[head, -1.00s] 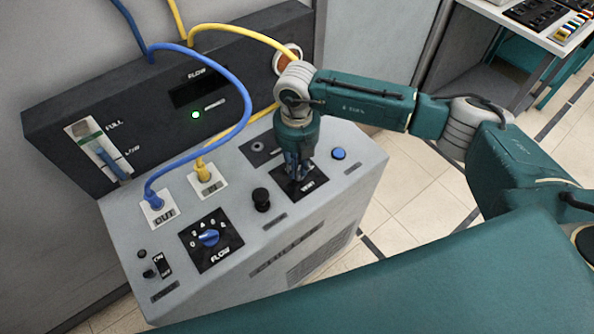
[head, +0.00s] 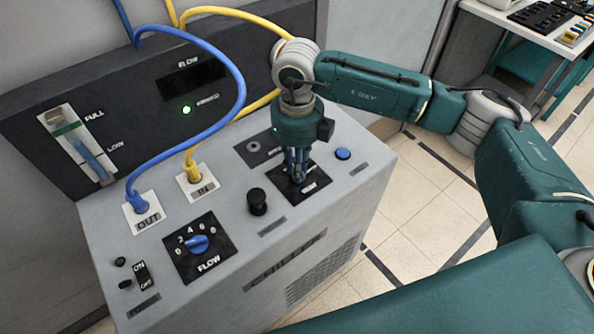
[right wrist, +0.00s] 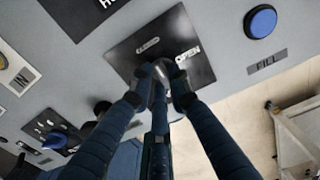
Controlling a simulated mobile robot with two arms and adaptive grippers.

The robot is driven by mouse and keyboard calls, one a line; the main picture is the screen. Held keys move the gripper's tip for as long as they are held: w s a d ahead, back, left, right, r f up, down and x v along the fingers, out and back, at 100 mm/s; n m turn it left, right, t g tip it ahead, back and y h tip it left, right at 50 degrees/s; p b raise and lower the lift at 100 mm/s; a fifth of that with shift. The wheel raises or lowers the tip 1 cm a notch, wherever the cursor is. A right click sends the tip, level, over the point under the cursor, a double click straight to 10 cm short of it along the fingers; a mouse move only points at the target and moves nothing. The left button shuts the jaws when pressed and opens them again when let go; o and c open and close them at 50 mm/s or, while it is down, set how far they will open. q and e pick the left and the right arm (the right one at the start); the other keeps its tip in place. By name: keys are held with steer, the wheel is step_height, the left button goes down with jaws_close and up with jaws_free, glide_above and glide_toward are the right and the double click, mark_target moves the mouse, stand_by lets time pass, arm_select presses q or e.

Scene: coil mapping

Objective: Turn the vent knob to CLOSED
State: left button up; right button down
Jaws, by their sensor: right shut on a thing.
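The vent knob's black plate (head: 287,193) is on the sloping top of the grey chiller, left of a blue button. In the right wrist view the plate (right wrist: 135,55) carries two labels: one reads OPEN, and the smaller one is hard to read. My right gripper (head: 297,176) points down onto the plate, and its fingers (right wrist: 163,82) are shut around the knob. The knob (right wrist: 182,97) is mostly hidden by the fingers, so I cannot tell which label it points to. My left gripper is not in view.
The blue FILL button (right wrist: 261,22) is close to the right of the plate. A black knob (head: 257,203) and the blue FLOW knob (head: 197,243) are to the left. A blue hose (head: 238,100) and a yellow hose (head: 260,23) arch up behind. Open floor is at right.

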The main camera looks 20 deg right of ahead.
steer(key=shift+r+n, duration=0.1)
steer(key=shift+n, duration=0.3)
steer(key=c, duration=1.6)
jaws_free()
steer(key=shift+c, duration=0.2)
step_height(320, 180, up, 12)
